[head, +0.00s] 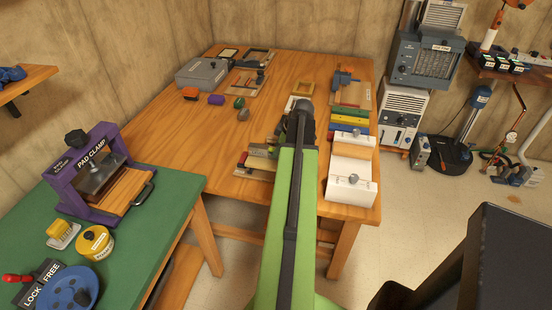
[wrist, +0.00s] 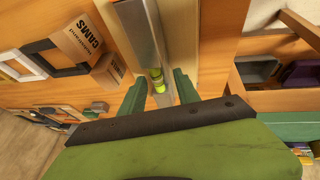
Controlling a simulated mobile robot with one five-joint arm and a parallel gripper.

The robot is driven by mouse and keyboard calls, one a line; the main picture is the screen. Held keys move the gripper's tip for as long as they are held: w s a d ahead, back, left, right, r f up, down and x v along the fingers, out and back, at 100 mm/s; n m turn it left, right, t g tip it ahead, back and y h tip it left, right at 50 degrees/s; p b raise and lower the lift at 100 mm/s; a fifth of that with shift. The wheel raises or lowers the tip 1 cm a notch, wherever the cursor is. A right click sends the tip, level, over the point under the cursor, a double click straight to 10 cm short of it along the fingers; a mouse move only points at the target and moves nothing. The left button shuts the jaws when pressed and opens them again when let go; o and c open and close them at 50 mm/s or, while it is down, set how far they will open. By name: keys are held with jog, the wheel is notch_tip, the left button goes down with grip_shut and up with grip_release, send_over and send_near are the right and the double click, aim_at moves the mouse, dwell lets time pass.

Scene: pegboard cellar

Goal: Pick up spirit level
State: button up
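The spirit level (wrist: 142,30) shows in the wrist view as a long grey bar with a yellow-green vial (wrist: 157,80). It lies along a pale wooden strip, with its near end running down between my gripper's fingers. My gripper (wrist: 159,82) has one teal finger on each side of the bar, spread apart, with a small gap seeming to show on each side. The dark edge of my gripper hides the level's near end. In the head view my green arm reaches over the wooden table (head: 165,125) and hides the level and the fingertips.
A cardboard box marked CAMS (wrist: 78,38) lies left of the level. In the head view a white clamp fixture (head: 352,170) stands right of my arm, with coloured bars (head: 350,122) behind it. A green bench (head: 140,235) with a purple pad clamp (head: 95,170) is at left.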

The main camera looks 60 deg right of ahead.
jog(key=b+x, duration=0.2)
jog(key=x, duration=0.1)
jog(key=shift+f, duration=0.3)
jog(key=shift+r, duration=0.2)
grip_shut()
jog(key=shift+p, duration=0.3)
jog(key=r+p, duration=0.3)
jog(key=s+r+p, duration=0.1)
jog(key=r+p, duration=0.1)
jog(key=shift+d+r, duration=0.15)
jog(key=shift+r, duration=0.05)
jog(key=s+d+r+p, duration=0.1)
jog(key=s+p, duration=0.1)
jog(key=s, duration=0.1)
jog(key=s+d+r+p, duration=0.1)
jog(key=s+r+p, duration=0.1)
jog(key=s, duration=0.1)
jog(key=s+d+r+p, duration=0.1)
jog(key=s+r, duration=0.1)
jog(key=s, duration=0.1)
jog(key=shift+s+r+p, duration=0.25)
jog(key=shift+p, duration=0.15)
jog(key=shift+s, duration=0.35)
